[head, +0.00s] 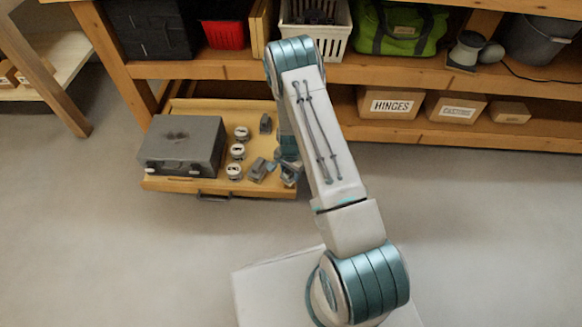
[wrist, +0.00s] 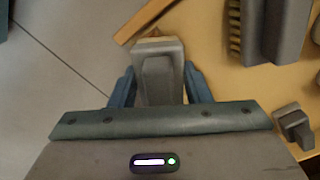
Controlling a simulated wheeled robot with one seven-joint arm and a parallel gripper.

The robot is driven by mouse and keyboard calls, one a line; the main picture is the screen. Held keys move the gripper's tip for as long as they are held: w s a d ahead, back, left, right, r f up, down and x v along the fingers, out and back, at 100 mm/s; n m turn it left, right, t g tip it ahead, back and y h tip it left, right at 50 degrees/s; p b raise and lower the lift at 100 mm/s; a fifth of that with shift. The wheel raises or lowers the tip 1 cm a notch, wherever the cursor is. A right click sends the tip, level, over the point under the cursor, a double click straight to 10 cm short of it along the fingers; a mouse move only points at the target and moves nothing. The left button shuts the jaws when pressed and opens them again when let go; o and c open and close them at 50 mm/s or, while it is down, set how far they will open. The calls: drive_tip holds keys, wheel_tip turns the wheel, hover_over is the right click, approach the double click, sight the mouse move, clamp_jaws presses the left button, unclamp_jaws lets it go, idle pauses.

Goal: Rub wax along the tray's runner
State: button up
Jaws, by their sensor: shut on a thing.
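In the head view my gripper (head: 288,168) is at the tray's right side, partly hidden by my arm. I cannot clearly make out the runner.
A grey box (head: 182,142) stands on the tray's left. Several white-topped round pieces (head: 237,152) and small grey blocks (head: 257,170) stand right of it. A grey brush-like thing (wrist: 260,30) lies close by in the wrist view.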

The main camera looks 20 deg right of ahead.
sight(290, 182)
drive_tip(key=shift+s+a+p, duration=0.25)
drive_tip(key=shift+s+a, duration=0.05)
drive_tip(key=shift+s, duration=0.65)
drive_tip(key=shift+s+a+p, duration=0.2)
drive_tip(key=shift+s+a, duration=0.1)
drive_tip(key=shift+s, duration=0.65)
drive_tip(key=shift+w+r+p, duration=0.1)
drive_tip(key=shift+r+p, duration=1.95)
drive_tip(key=shift+r, duration=1)
drive_tip(key=shift+r, duration=0.1)
drive_tip(key=shift+r+p, duration=1)
drive_tip(key=shift+r, duration=0.4)
